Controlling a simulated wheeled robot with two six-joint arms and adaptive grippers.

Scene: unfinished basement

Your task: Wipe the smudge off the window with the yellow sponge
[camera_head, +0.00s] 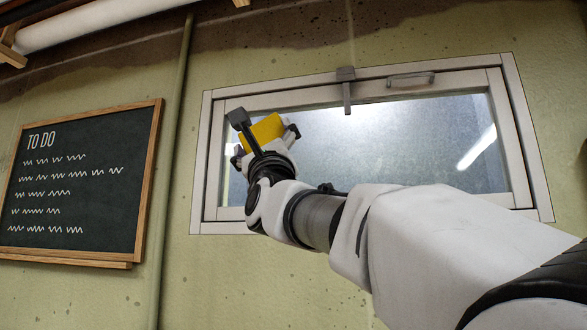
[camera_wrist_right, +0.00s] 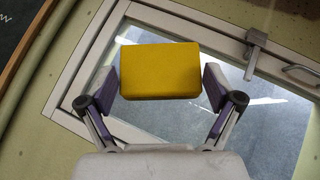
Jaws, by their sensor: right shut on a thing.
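The yellow sponge (camera_head: 262,131) is held up in front of the left part of the window pane (camera_head: 350,150). My right gripper (camera_head: 265,137) is shut on it. In the right wrist view the sponge (camera_wrist_right: 160,70) sits between the two finger pads of the right gripper (camera_wrist_right: 160,82). I cannot tell whether the sponge touches the glass. The pane (camera_wrist_right: 265,125) looks hazy, and I cannot make out a distinct smudge; the sponge and arm hide part of the glass. My left gripper is not in view.
A white frame (camera_head: 197,165) surrounds the window, with a latch (camera_head: 346,90) and handle (camera_head: 410,80) at its top. A vertical pipe (camera_head: 176,130) runs left of it. A framed chalkboard (camera_head: 85,180) hangs further left.

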